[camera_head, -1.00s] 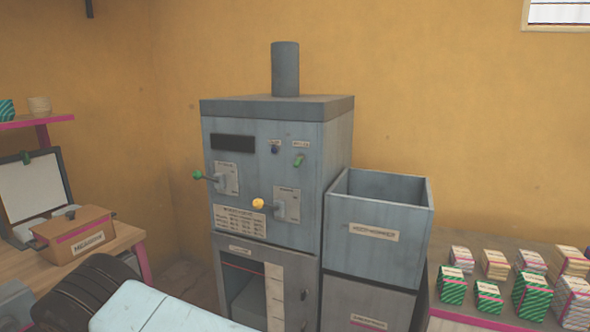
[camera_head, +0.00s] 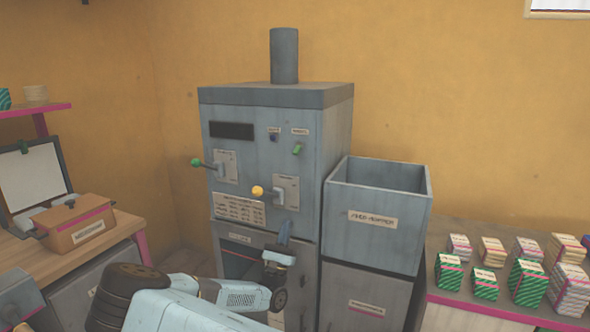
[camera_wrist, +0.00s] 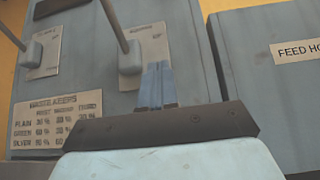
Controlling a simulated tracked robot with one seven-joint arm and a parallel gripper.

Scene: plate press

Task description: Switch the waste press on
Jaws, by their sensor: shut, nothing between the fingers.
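The waste press (camera_head: 250,150) is a tall grey cabinet with a pipe on top, in the middle of the head view. Its front has a dark display (camera_head: 232,131), a green-knobbed lever (camera_head: 197,163), a yellow-knobbed lever (camera_head: 258,191), a small dark blue button (camera_head: 274,137) and a green switch (camera_head: 297,149). Both lever knobs stick out to the left. My gripper (camera_head: 284,230) is shut and empty, in front of the press below the yellow lever. In the wrist view its blue fingers (camera_wrist: 157,85) point up beside the right lever's base plate. Contact cannot be told.
A grey feed hopper (camera_head: 375,218) adjoins the press on the right. A shelf of banded stacks (camera_head: 510,272) stands farther right. An orange box (camera_head: 78,224) sits on a wooden table at left. Above the levers, the press front is clear of my arm.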

